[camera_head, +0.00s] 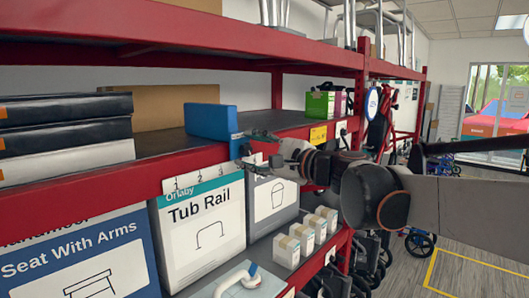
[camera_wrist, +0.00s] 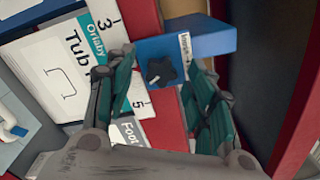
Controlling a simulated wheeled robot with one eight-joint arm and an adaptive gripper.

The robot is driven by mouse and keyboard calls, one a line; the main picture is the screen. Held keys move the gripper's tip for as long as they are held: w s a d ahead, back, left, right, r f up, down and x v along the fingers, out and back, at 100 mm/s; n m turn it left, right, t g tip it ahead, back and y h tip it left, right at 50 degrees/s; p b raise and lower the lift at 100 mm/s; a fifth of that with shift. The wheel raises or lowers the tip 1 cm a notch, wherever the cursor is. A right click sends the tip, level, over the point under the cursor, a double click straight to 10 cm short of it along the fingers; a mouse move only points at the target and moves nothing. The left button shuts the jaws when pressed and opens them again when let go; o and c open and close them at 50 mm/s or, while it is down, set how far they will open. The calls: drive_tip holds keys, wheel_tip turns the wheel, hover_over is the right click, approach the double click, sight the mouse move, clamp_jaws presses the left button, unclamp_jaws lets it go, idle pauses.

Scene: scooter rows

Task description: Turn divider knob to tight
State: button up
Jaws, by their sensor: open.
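A blue divider (camera_head: 209,121) stands on the red-edged shelf in the head view, its narrow end at the shelf's front. In the wrist view the blue divider (camera_wrist: 205,43) carries a black lobed knob (camera_wrist: 161,72) on its front face. A white label strip (camera_wrist: 184,47) beside the knob has small lettering that is hard to read. My gripper (camera_head: 252,148) is in front of the divider's end and hides the knob in the head view. In the wrist view my gripper (camera_wrist: 164,64) is open, one green-padded finger on each side of the knob, with nothing visibly held.
The red shelf edge (camera_head: 88,188) runs below the divider, with a numbered label strip. Tub Rail (camera_head: 203,226) and Seat With Arms (camera_head: 85,262) boxes stand below. Black-lidded boxes (camera_head: 65,110) lie left of the divider. Another red shelf (camera_head: 200,35) runs above. The aisle on the right is open.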

drive_tip(key=v, duration=1.1)
drive_tip(key=shift+s+d, duration=0.25)
